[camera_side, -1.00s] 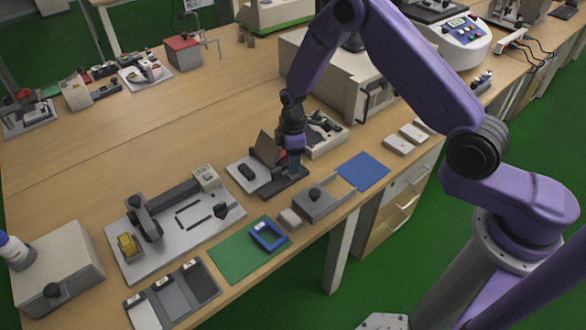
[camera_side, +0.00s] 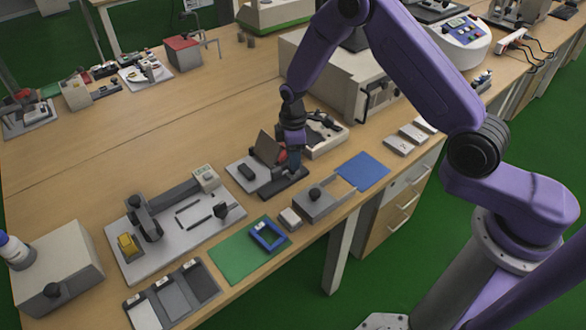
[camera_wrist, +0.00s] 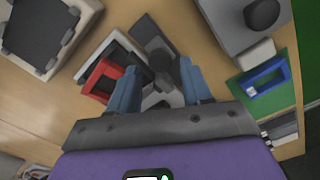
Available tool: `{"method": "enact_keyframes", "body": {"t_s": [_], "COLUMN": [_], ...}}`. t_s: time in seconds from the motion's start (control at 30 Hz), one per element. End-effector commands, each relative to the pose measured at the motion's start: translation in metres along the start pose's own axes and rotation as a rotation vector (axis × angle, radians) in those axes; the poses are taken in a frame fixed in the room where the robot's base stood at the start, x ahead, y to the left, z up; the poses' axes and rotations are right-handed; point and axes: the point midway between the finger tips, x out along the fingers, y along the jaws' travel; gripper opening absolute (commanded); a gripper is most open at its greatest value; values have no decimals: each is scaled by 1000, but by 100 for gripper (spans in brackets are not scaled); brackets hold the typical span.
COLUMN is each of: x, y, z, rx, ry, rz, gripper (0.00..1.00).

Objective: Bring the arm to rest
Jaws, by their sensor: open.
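My gripper (camera_side: 291,160) hangs fingers-down over a dark-based fixture (camera_side: 284,186) near the middle of the bench in the side view. In the wrist view, the two blue fingers of my gripper (camera_wrist: 158,88) stand apart with nothing seen held between them. I cannot tell whether the fingers touch the fixture.
A grey box with a black knob (camera_side: 316,205) and a blue mat (camera_side: 363,171) lie to the right. A blue frame (camera_side: 268,234) sits on a green mat (camera_side: 228,258) in front. A light tray (camera_side: 328,143) and a large beige instrument (camera_side: 322,78) stand behind.

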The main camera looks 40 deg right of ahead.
Motion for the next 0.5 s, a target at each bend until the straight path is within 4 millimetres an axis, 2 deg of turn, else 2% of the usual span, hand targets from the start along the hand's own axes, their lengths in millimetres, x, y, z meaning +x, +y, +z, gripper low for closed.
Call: {"method": "enact_keyframes", "body": {"t_s": [0.2, 0.5], "x": [-16, -17], "y": [0, 0], "z": [0, 0], "rx": [0, 0], "ry": [1, -1], "rz": [1, -1], "gripper": [49, 49]}}
